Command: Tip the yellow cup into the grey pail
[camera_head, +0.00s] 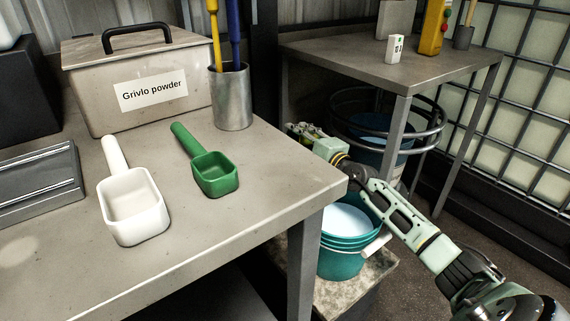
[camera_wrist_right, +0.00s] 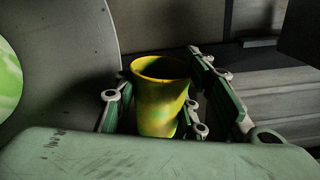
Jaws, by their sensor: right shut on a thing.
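My right gripper (camera_head: 303,132) is beyond the right edge of the front table, beside the ring stand. In the right wrist view, the yellow cup (camera_wrist_right: 160,98) stands between its green finger pads, and the gripper is shut on it. The cup's rim and dark opening show, with greenish patches on its side; its contents cannot be made out. The cup is not clearly visible in the head view. I cannot identify a grey pail with certainty. A teal bucket (camera_head: 340,262) with pale contents stands low, below my right forearm. My left gripper is out of view.
The front table (camera_head: 250,240) holds a white scoop (camera_head: 133,208), a green scoop (camera_head: 214,174), a metal holder (camera_head: 231,98) and a labelled box (camera_head: 140,80). A ring stand (camera_head: 435,118) surrounds a blue container (camera_head: 375,152) under the back table (camera_head: 400,62).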

